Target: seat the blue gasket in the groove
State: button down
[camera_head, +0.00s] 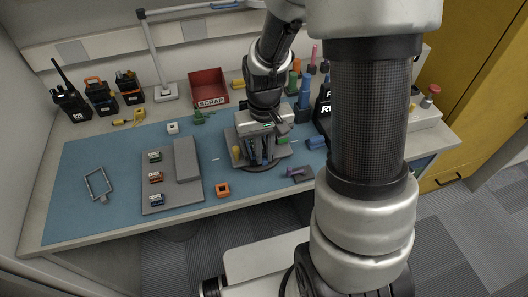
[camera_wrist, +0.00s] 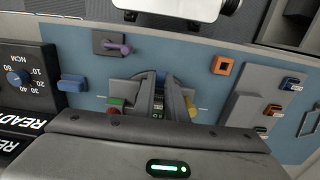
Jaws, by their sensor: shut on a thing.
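My gripper (camera_head: 262,160) points down over the grey fixture (camera_head: 284,153) on the blue mat. In the wrist view its two dark fingers (camera_wrist: 158,108) are close together over the same fixture (camera_wrist: 122,92). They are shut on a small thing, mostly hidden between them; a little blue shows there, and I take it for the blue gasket. Its full outline and the groove are hidden by the fingers, so I cannot tell whether it touches the groove. A green knob (camera_wrist: 116,104) and a yellow knob (camera_wrist: 191,106) flank the fingers on the fixture.
A grey tray (camera_head: 185,194) with several small coloured parts and an orange square part (camera_head: 222,190) lie to the left. A blue block (camera_head: 317,143) and a purple-handled piece (camera_head: 295,172) lie to the right. A red scrap bin (camera_head: 207,84) and radios (camera_head: 70,103) stand behind.

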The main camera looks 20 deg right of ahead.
jog(key=shift+f+b, duration=0.3)
jog(key=shift+f, duration=0.1)
jog(key=shift+w, duration=0.45)
dwell(1.1)
jog(key=shift+f, duration=0.25)
jog(key=c, duration=1.7)
grip_release()
notch_tip(320, 180, up, 18)
jog(key=shift+f+p, duration=0.2)
jog(key=shift+p, duration=0.95)
